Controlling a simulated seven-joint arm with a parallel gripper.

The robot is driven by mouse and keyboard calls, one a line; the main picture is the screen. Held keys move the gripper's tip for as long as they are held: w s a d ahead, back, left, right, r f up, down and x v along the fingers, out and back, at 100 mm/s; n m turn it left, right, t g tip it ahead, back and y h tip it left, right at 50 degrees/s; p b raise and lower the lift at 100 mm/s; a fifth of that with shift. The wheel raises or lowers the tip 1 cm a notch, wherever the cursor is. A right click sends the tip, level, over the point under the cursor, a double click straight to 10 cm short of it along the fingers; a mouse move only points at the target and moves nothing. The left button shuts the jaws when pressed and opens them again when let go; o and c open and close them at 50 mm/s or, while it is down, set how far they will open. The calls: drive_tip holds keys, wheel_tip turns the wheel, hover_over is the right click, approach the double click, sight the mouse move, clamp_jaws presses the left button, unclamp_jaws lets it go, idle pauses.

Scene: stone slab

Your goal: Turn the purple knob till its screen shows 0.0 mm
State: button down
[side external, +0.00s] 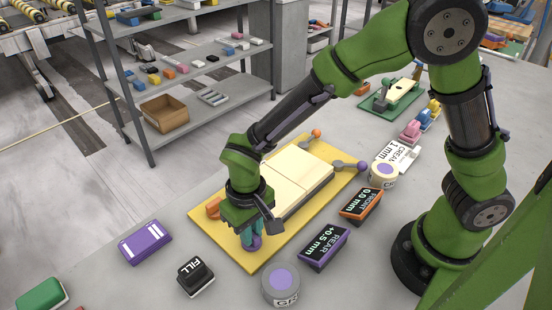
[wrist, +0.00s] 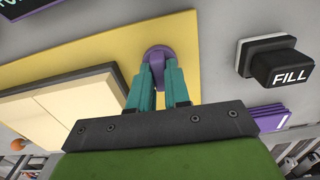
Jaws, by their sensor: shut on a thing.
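The purple knob (wrist: 158,53) stands on the yellow board, near its corner. My gripper (wrist: 157,78) is shut on it, with one teal finger on each side. In the side external view the knob (side external: 251,242) is partly hidden under my gripper (side external: 250,232). The purple-framed screen (side external: 324,247) beside the board reads "REAR +0.5 mm". An orange-framed screen (side external: 360,206) behind it reads "FRONT 0.0 mm".
The yellow board (side external: 225,240) carries cream blocks (side external: 300,183) and an orange knob (side external: 213,208). A black FILL button (side external: 195,276), a purple box (side external: 146,242) and a round grey tin (side external: 281,284) stand nearby. A shelf rack (side external: 190,105) stands behind.

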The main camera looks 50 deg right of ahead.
drive_tip(key=m, duration=0.5)
drive_tip(key=shift+m, duration=0.3)
drive_tip(key=m, duration=0.5)
drive_tip(key=shift+m, duration=0.3)
drive_tip(key=shift+r, duration=0.1)
drive_tip(key=c, duration=1.1)
unclamp_jaws()
wheel_tip(320, 180, up, 17)
drive_tip(key=shift+f, duration=0.1)
